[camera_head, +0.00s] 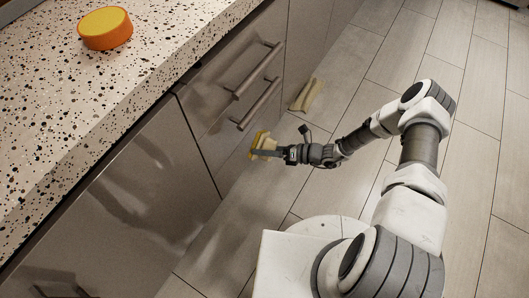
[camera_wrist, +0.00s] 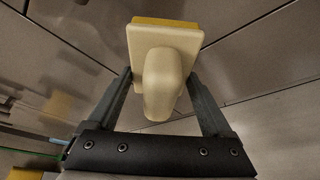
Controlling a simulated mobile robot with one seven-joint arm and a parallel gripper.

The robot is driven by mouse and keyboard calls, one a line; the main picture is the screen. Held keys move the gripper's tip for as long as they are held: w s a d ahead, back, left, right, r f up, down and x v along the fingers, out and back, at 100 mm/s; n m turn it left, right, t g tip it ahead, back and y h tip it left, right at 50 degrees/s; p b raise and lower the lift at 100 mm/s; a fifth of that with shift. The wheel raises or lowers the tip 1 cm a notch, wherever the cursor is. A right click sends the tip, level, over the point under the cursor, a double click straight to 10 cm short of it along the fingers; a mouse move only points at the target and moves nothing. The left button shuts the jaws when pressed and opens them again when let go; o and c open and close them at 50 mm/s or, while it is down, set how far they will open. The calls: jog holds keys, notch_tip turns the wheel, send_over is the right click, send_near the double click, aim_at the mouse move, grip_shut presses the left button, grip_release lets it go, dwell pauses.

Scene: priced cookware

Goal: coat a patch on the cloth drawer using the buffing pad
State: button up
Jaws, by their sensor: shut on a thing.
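The buffing pad (camera_wrist: 152,80) has a cream block and rounded handle, with a yellow pad layer at its far edge in the wrist view. My gripper (camera_wrist: 158,92) is shut on its handle, one finger on each side. In the head view the pad (camera_head: 260,142) is at the end of my gripper (camera_head: 272,151), in front of the grey drawer fronts (camera_head: 217,103). I cannot tell whether it touches a front. No coated patch is discernible.
A speckled countertop (camera_head: 110,95) runs along the upper left, with a round orange-yellow thing (camera_head: 105,29) on it. A cream-yellow piece (camera_head: 307,95) lies on the floor beside the cabinet. The tiled floor (camera_head: 390,60) is otherwise mostly clear. The upper bar handle (camera_head: 252,72) sticks out.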

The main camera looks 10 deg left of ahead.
aim_at(235, 138)
jog(key=w+a+b, duration=0.1)
jog(key=w+a, duration=0.1)
jog(key=a, duration=0.3)
jog(key=shift+w+a, duration=0.15)
jog(key=shift+a, duration=0.15)
jog(key=shift+w+a+b, duration=0.3)
jog(key=shift+w+a, duration=0.05)
jog(key=shift+a, duration=0.5)
dwell(0.7)
jog(key=shift+w+d+f+b, duration=0.15)
jog(key=shift+w+d+b, duration=0.3)
jog(key=shift+w+b, duration=0.35)
jog(key=shift+w+d+r, duration=0.1)
jog(key=shift+w+d, duration=0.1)
jog(key=shift+w, duration=0.2)
jog(key=shift+w+d+r, duration=0.1)
jog(key=shift+w+d, duration=0.05)
jog(key=shift+w, duration=0.25)
jog(key=shift+w+d, duration=2.45)
jog(key=shift+w, duration=3.75)
jog(key=shift+s+a+p, duration=1.1)
jog(key=shift+s+p, duration=0.25)
jog(key=shift+s, duration=1.25)
jog(key=shift+s+a+p, duration=1.15)
jog(key=shift+s+p, duration=0.25)
jog(key=shift+s, duration=1.2)
jog(key=shift+s+a+p, duration=1.1)
jog(key=shift+s+p, duration=0.25)
jog(key=shift+s, duration=1.25)
